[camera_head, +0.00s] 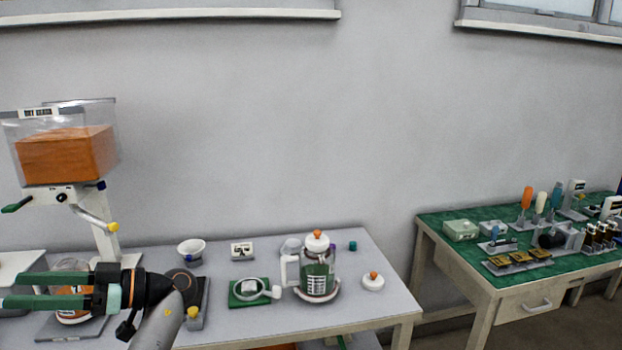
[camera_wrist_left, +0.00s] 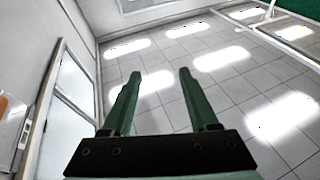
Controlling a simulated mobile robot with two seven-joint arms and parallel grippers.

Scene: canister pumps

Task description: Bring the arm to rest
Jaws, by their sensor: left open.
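My left gripper (camera_head: 50,290) comes in at the lower left of the head view, above the left part of the grey table (camera_head: 380,305). Its two green fingers point left and are apart, with nothing between them. In the left wrist view the left gripper (camera_wrist_left: 158,100) is also open and empty, with tiled floor beyond its fingers. It partly covers a jar with orange contents (camera_head: 72,315) behind it in the head view. My right gripper is not in either view.
A dispenser with an orange-filled clear bin (camera_head: 65,155) stands at the left. A glass canister with a white lid (camera_head: 317,270), a small white bowl (camera_head: 191,250) and a green mat (camera_head: 240,298) are on the table. A green-topped bench (camera_head: 470,270) with tools stands at the right.

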